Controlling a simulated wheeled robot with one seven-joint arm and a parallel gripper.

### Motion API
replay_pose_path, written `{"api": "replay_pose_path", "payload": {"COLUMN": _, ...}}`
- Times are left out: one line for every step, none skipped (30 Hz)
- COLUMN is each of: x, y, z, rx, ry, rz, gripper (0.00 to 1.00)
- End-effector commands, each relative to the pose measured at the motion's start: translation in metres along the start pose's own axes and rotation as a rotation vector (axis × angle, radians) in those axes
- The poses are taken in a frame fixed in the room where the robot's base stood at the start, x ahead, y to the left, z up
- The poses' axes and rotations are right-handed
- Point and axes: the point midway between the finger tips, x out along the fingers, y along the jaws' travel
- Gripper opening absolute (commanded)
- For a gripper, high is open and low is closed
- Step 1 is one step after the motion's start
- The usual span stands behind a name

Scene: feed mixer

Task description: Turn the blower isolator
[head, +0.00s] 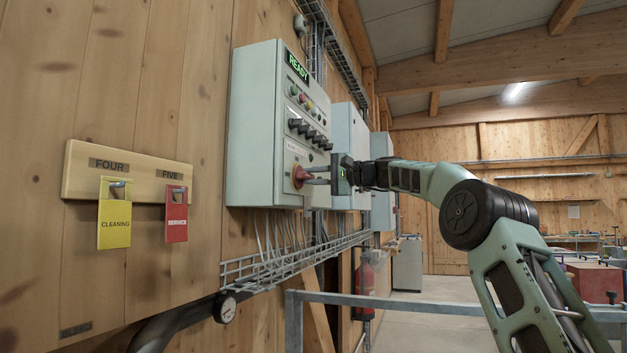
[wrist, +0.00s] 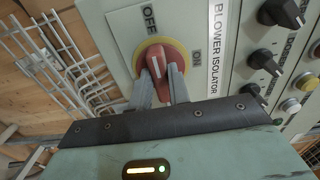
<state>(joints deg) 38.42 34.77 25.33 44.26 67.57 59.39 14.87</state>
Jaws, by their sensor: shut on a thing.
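The blower isolator is a red rotary knob (wrist: 157,62) on a yellow disc (wrist: 137,58), labelled BLOWER ISOLATOR in the wrist view. OFF is printed above the knob in that picture and ON to its right. The knob's white mark lies nearly upright in the picture, towards OFF. In the head view the red knob (head: 298,177) is low on the front of the pale green control cabinet (head: 252,130). My gripper (head: 311,175) is shut on the knob, with its fingers (wrist: 161,78) on either side of the grip. The fingers hide part of the knob.
Several black selector knobs (head: 308,132) sit above the isolator, below a lit READY display (head: 298,68). A wire cable tray (head: 290,262) runs beneath the cabinet. A board with a yellow CLEANING tag (head: 114,215) and a red tag (head: 176,215) hangs left. A grey rail (head: 400,300) crosses in front.

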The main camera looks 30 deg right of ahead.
Motion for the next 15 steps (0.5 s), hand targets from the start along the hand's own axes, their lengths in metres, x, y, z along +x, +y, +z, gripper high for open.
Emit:
{"api": "replay_pose_path", "payload": {"x": -0.0001, "y": 0.0015, "z": -0.0002, "rx": -0.005, "ry": -0.001, "rz": 0.003, "gripper": 0.0}}
{"api": "replay_pose_path", "payload": {"x": -0.0001, "y": 0.0014, "z": -0.0002, "rx": -0.006, "ry": -0.001, "rz": 0.003, "gripper": 0.0}}
{"api": "replay_pose_path", "payload": {"x": -0.0001, "y": 0.0014, "z": -0.0002, "rx": -0.007, "ry": -0.001, "rz": 0.003, "gripper": 0.0}}
{"api": "replay_pose_path", "payload": {"x": -0.0001, "y": 0.0014, "z": -0.0002, "rx": -0.008, "ry": -0.001, "rz": 0.003, "gripper": 0.0}}
{"api": "replay_pose_path", "payload": {"x": 0.0, "y": 0.0013, "z": -0.0002, "rx": -0.008, "ry": -0.001, "rz": 0.003, "gripper": 0.0}}
{"api": "replay_pose_path", "payload": {"x": 0.0, "y": 0.0013, "z": -0.0002, "rx": -0.008, "ry": -0.001, "rz": 0.003, "gripper": 0.0}}
{"api": "replay_pose_path", "payload": {"x": 0.0, "y": 0.0013, "z": -0.0001, "rx": -0.008, "ry": -0.001, "rz": 0.003, "gripper": 0.0}}
{"api": "replay_pose_path", "payload": {"x": 0.0, "y": 0.0014, "z": -0.0002, "rx": -0.008, "ry": -0.001, "rz": 0.003, "gripper": 0.0}}
{"api": "replay_pose_path", "payload": {"x": 0.0, "y": 0.0014, "z": -0.0001, "rx": -0.008, "ry": -0.001, "rz": 0.003, "gripper": 0.0}}
{"api": "replay_pose_path", "payload": {"x": 0.0, "y": 0.0014, "z": -0.0002, "rx": -0.008, "ry": -0.001, "rz": 0.003, "gripper": 0.0}}
{"api": "replay_pose_path", "payload": {"x": 0.0, "y": 0.0015, "z": -0.0002, "rx": -0.008, "ry": -0.001, "rz": 0.003, "gripper": 0.0}}
{"api": "replay_pose_path", "payload": {"x": 0.0, "y": 0.0015, "z": -0.0002, "rx": -0.008, "ry": -0.001, "rz": 0.003, "gripper": 0.0}}
{"api": "replay_pose_path", "payload": {"x": 0.0, "y": 0.0015, "z": -0.0001, "rx": -0.008, "ry": -0.001, "rz": 0.004, "gripper": 0.27}}
{"api": "replay_pose_path", "payload": {"x": 0.0, "y": 0.0015, "z": -0.0001, "rx": -0.008, "ry": -0.001, "rz": 0.003, "gripper": 0.35}}
{"api": "replay_pose_path", "payload": {"x": 0.0, "y": 0.0014, "z": -0.0001, "rx": -0.008, "ry": -0.001, "rz": 0.003, "gripper": 0.4}}
